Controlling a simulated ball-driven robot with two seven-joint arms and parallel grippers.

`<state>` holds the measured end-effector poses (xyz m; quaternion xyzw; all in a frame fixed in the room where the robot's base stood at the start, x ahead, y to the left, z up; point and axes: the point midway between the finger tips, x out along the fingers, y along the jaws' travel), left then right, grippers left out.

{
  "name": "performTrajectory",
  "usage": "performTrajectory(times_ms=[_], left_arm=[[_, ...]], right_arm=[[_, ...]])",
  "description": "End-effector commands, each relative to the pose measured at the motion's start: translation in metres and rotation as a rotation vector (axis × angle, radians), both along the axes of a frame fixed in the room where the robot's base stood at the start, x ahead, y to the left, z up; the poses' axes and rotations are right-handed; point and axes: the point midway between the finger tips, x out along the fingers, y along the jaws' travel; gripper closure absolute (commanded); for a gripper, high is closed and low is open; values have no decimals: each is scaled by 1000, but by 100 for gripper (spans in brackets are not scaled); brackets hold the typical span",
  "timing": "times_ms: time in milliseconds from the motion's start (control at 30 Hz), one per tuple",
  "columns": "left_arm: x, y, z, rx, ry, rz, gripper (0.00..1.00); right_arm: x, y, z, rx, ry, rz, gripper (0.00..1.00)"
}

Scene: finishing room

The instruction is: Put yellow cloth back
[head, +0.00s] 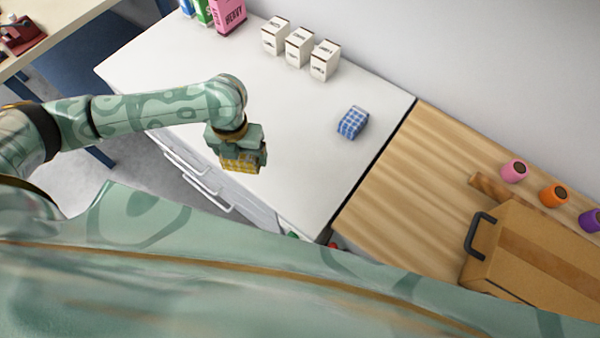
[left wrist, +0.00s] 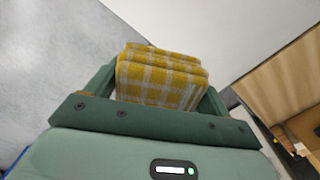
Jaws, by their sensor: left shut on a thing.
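The yellow cloth (head: 239,163) is a folded, yellow-and-white checked bundle. My left gripper (head: 240,160) is shut on it, near the front edge of the white counter (head: 300,130). In the left wrist view the cloth (left wrist: 162,78) sits between the two green fingers of the left gripper (left wrist: 155,85). I cannot tell from these views whether it touches the counter. A blue checked folded cloth (head: 353,122) lies on the white counter, to the right of the gripper and apart from it. My right gripper is not in view.
Three small white boxes (head: 299,47) stand at the counter's back, with a pink box (head: 229,16) to their left. On the wooden surface (head: 405,170) at right are a brown case (head: 540,255) and pink, orange and purple spools (head: 554,195). The counter's middle is clear.

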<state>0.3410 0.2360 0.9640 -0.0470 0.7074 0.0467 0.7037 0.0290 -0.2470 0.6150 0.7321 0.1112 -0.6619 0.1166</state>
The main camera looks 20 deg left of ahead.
Motion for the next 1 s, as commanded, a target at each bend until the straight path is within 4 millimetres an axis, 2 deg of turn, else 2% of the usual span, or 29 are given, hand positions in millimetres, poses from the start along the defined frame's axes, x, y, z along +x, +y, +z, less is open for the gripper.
performTrajectory(times_ms=[133,333,467,667,700,800,1000], left_arm=[[3,5,2,0,-3,-302,43],[7,-1,-2,-2,-4,-475,43],[19,-29,-16,-5,-5,-487,43],[41,-84,-44,-4,-4,-485,43],[44,-88,-57,-2,-1,-483,43],[50,-102,-76,-1,-2,-482,43],[57,-115,-90,0,-4,-481,43]], right_arm=[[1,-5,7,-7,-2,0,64],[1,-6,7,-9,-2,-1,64],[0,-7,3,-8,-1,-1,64],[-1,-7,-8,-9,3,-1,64],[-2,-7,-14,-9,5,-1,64],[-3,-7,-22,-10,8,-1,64],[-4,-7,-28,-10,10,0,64]])
